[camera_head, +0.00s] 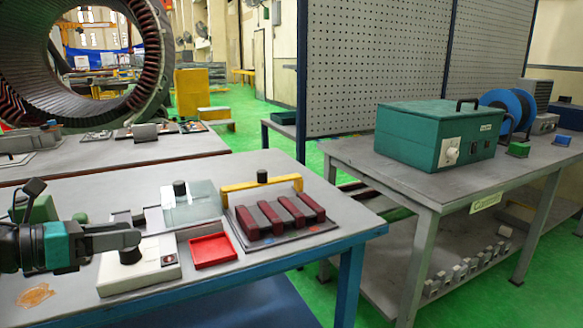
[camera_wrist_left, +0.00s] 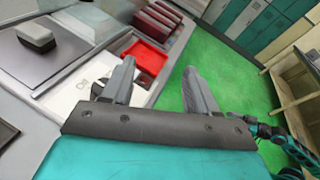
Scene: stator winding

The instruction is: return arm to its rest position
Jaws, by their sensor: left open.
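My left gripper (camera_head: 128,240) comes in from the left over the near table, above a white box with a black knob (camera_head: 140,268). In the left wrist view my left gripper (camera_wrist_left: 155,88) has its two fingers apart, with nothing between them. The white box (camera_wrist_left: 85,90) lies beyond the left finger there. My right gripper does not show in the head view. A teal and black arm part at the right edge of the wrist view (camera_wrist_left: 290,145) appears to be mine.
A red tray (camera_head: 212,250), dark red bars on a plate (camera_head: 280,215), a yellow-handled tool (camera_head: 262,183) and a clear block (camera_head: 190,203) crowd the near table (camera_head: 330,215). A large stator ring (camera_head: 150,50) stands behind. A green box (camera_head: 435,135) stands on the right bench.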

